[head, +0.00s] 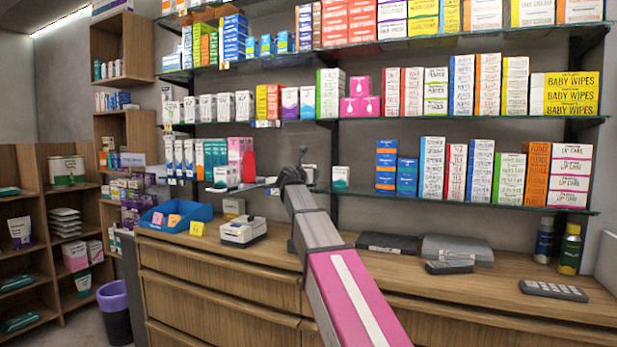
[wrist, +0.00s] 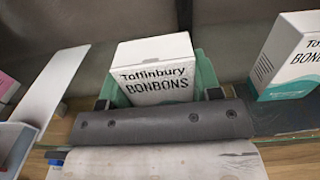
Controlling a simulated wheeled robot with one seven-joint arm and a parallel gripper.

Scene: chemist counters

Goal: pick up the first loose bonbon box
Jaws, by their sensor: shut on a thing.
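In the wrist view a white bonbon box (wrist: 157,73) with black "Toffinbury Bonbons" lettering sits between the two fingers of my gripper (wrist: 160,95). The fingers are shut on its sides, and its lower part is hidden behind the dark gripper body. In the head view my arm reaches to the middle shelf, and a small white and green box (head: 222,177) shows at its far end, to the left of the wrist. I cannot tell whether the held box touches the shelf. A second bonbon box (wrist: 291,57), white and teal, stands apart to the right.
Another small white and green box (head: 340,177) stands on the shelf right of my arm. Packed rows of boxes stand above. The counter (head: 400,280) below holds a white label printer (head: 243,231), a blue bin (head: 175,216) and a keypad (head: 553,290).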

